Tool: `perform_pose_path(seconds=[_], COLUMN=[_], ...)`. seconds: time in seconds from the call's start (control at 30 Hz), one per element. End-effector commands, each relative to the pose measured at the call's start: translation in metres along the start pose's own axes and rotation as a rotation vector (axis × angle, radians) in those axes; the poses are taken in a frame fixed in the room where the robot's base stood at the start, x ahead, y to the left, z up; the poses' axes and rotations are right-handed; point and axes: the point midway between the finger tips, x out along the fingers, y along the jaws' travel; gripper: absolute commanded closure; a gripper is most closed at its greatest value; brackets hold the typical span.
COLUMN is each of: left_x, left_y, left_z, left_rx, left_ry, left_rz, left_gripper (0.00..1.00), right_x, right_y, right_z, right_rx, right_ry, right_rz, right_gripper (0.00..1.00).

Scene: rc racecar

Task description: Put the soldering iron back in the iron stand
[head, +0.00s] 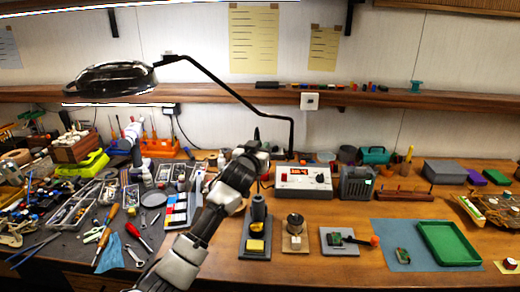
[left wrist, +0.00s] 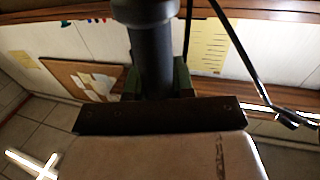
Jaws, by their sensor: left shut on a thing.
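In the head view the iron is mostly hidden by the gripper and wrist. The iron stand (head: 258,208) is a dark upright holder on a grey base with a yellow sponge (head: 255,245). It stands in front of the gripper, nearer me, and its holder looks empty. My right gripper is out of view.
The soldering station (head: 303,182) with a red display stands behind the stand. A lamp arm (head: 235,92) reaches overhead. Tools crowd the left; a green tray (head: 447,243) lies right.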

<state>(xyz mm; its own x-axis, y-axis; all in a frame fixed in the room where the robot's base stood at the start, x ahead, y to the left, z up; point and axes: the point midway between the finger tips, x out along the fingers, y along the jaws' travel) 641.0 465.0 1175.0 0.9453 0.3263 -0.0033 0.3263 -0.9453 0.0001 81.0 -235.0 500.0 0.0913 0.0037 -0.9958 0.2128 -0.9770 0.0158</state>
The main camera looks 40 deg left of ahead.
Motion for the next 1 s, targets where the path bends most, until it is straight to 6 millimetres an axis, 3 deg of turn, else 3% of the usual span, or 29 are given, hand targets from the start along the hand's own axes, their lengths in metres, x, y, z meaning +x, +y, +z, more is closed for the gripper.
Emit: perform_pose_path(seconds=[1.0], left_x=[0.0], left_y=[0.0], left_z=[0.028], left_rx=[0.0], left_ry=[0.0], left_rz=[0.0], left_gripper=[0.97], right_x=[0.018], right_y=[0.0], right_z=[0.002], right_rx=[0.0], right_ry=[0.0], right_rz=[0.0], right_gripper=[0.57])
